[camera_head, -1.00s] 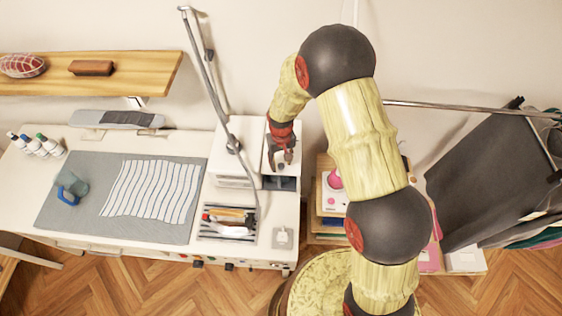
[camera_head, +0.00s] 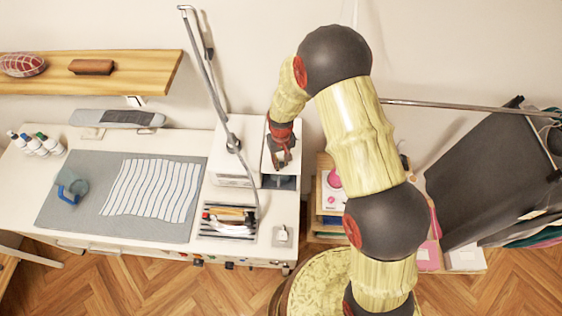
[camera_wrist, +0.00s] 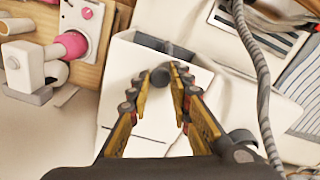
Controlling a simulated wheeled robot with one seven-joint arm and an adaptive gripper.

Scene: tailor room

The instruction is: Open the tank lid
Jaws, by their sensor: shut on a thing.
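The white tank (camera_head: 240,135) stands at the right end of the desk. Its white lid (camera_wrist: 140,88) fills the middle of the wrist view, with a dark gap (camera_wrist: 152,42) beyond it that shows a grey part inside. My gripper (camera_wrist: 162,76) is over the lid, its two yellow and black fingers shut on a small dark round knob. It also shows from above in the head view (camera_head: 281,160), where it hides part of the tank top. How far the lid is raised is hard to tell.
A pink and white machine (camera_wrist: 70,42) is on shelving to the left in the wrist view. A tool tray (camera_head: 228,222) lies in front of the tank. A grey mat (camera_head: 90,200) covers the desk's left.

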